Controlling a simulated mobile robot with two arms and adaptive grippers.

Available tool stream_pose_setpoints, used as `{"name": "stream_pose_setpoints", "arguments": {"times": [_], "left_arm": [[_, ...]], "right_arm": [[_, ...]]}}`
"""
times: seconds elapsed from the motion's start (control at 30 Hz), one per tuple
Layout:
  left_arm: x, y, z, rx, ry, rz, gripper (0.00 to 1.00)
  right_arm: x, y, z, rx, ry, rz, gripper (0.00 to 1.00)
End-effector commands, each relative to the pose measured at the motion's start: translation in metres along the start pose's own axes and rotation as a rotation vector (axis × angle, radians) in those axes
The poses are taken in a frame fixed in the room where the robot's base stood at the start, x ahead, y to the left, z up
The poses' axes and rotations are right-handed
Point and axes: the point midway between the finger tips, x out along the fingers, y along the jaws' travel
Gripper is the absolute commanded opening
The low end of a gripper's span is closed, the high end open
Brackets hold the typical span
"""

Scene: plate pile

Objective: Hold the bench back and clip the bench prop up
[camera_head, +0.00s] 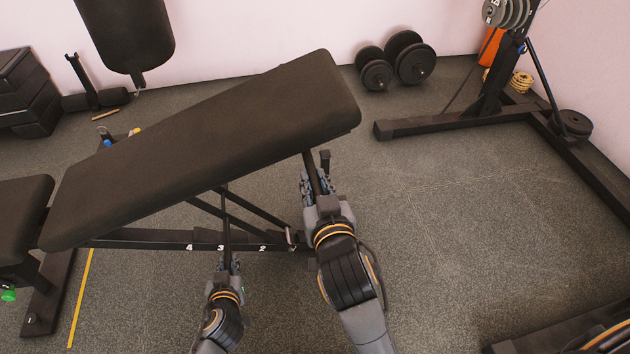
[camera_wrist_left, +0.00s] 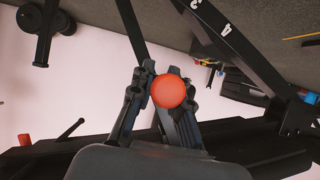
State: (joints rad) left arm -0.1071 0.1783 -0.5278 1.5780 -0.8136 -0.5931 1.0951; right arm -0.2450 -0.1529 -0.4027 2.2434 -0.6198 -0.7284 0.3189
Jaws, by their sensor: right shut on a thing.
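The black bench back (camera_head: 215,135) is tilted up, its right end higher. My right gripper (camera_head: 316,178) is shut on a dark bar (camera_head: 311,165) under its raised end. The bench prop (camera_head: 226,215) slants under the back beside the base rail (camera_head: 150,240), which bears white numbers. My left gripper (camera_head: 228,257) is at the prop's lower end, below the rail. In the left wrist view, its fingers (camera_wrist_left: 163,75) stand apart on either side of a round red knob (camera_wrist_left: 168,90). The knob hides part of them. Where the prop meets the rail is unclear.
The bench seat (camera_head: 22,215) is at the left. Dumbbells (camera_head: 395,60) lie by the back wall. A black rack (camera_head: 450,122) with a long foot stands at the right. The floor between bench and rack is clear.

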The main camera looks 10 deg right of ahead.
Motion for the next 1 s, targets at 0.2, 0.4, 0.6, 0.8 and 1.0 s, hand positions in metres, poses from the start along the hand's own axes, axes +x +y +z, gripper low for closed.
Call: {"name": "stream_pose_setpoints", "arguments": {"times": [0.2,0.4,0.6,0.8,1.0], "left_arm": [[0.0,0.0,-0.001,0.0,0.0,0.0,0.0],[-0.001,0.0,-0.001,0.0,0.0,0.0,0.0],[-0.005,0.011,-0.009,-0.003,0.003,0.004,0.0],[-0.011,0.025,-0.02,-0.003,0.004,0.004,0.0],[-0.013,0.03,-0.024,0.0,0.003,0.003,0.0]], "right_arm": [[-0.001,-0.001,-0.008,0.003,0.019,-0.003,0.0],[-0.001,-0.001,-0.008,0.003,0.019,-0.003,0.0],[0.0,-0.001,-0.008,0.003,0.019,-0.003,0.0],[0.0,-0.001,-0.007,0.003,0.019,-0.003,0.0],[0.0,-0.001,-0.007,0.003,0.019,-0.003,0.0]]}}
